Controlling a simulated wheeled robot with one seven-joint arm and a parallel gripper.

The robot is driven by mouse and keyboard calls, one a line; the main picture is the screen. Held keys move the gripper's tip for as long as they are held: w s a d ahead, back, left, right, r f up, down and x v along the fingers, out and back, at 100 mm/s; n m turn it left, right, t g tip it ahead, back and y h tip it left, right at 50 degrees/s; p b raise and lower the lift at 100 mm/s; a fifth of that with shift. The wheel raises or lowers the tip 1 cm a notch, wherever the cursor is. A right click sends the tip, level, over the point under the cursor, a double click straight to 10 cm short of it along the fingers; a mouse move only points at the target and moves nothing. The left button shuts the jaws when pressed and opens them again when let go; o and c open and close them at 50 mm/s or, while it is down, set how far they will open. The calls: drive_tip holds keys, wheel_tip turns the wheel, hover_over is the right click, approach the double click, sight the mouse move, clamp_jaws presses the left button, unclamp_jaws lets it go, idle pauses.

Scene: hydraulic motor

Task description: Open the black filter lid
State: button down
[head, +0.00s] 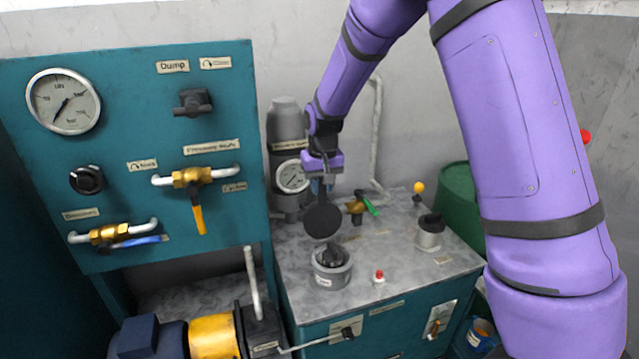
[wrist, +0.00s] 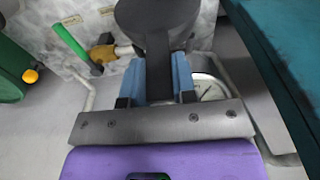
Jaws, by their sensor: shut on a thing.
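The black filter lid (head: 322,221) is a round dark disc. It hangs tilted, nearly upright, above the grey filter housing (head: 331,275) on the grey worktop. The housing is open at the top, with a dark part showing inside. My gripper (head: 321,187) is above the lid, its fingers shut on it. In the wrist view the blue fingers of my gripper (wrist: 159,75) close on a dark stem of the lid (wrist: 157,15). The wrist view does not show the housing.
A similar small grey pot with a black top (head: 430,232) stands at the right. A red button (head: 379,277) and a green-handled brass valve (head: 358,207) are nearby. A pressure gauge (head: 292,176) is behind my gripper. The teal panel (head: 130,160) rises at the left.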

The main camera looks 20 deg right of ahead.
drive_tip(key=shift+s+r, duration=0.1)
drive_tip(key=shift+s, duration=0.9)
drive_tip(key=c, duration=0.9)
unclamp_jaws()
drive_tip(key=shift+r, duration=0.1)
drive_tip(key=r, duration=0.7)
drive_tip(key=s+r, duration=0.1)
drive_tip(key=r, duration=0.2)
drive_tip(key=shift+s+r, duration=0.1)
drive_tip(key=shift+r, duration=0.2)
